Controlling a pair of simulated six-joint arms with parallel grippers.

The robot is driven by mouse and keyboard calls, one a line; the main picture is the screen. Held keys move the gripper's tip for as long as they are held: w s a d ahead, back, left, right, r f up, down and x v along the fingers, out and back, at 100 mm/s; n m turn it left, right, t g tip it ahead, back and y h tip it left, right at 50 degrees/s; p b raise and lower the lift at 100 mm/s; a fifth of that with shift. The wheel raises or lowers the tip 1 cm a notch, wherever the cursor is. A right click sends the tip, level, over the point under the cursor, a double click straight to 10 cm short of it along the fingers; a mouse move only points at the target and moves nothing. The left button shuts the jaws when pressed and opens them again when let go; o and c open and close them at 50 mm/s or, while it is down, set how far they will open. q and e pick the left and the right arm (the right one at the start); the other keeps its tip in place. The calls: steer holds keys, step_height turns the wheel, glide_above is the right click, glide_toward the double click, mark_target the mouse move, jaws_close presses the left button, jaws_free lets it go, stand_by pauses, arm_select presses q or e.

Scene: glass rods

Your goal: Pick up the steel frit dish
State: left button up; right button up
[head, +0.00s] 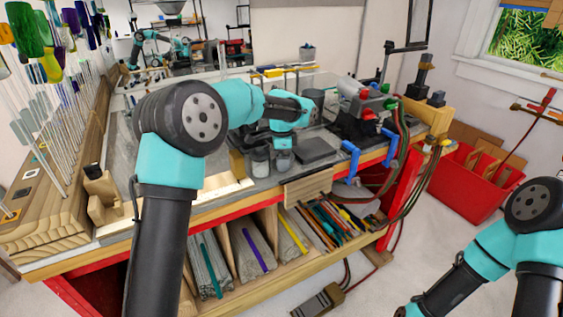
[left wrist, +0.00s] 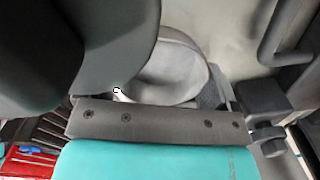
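My left arm reaches across the bench in the head view, and its gripper (head: 268,130) is low over the bench top, just behind two small lidded jars. Its fingertips are hidden there, so I cannot tell whether it is open or shut. In the left wrist view a grey, rounded, hollow thing (left wrist: 180,70) lies close in front of the camera, partly covered by dark parts; it looks like the steel frit dish, but I cannot be sure. I cannot make out the dish in the head view. My right arm is at the lower right, with its gripper out of view.
Two small jars (head: 260,161) stand near the bench's front edge, with a dark flat block (head: 316,151) to their right. A torch burner with hoses (head: 370,110) stands farther right. Upright rods (head: 65,130) fill a wooden rack at left. A red bin (head: 478,190) is on the floor.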

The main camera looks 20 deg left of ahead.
arm_select(q)
steer(key=c, duration=0.5)
steer(key=shift+o, duration=0.2)
step_height(320, 180, up, 10)
stand_by(0.4)
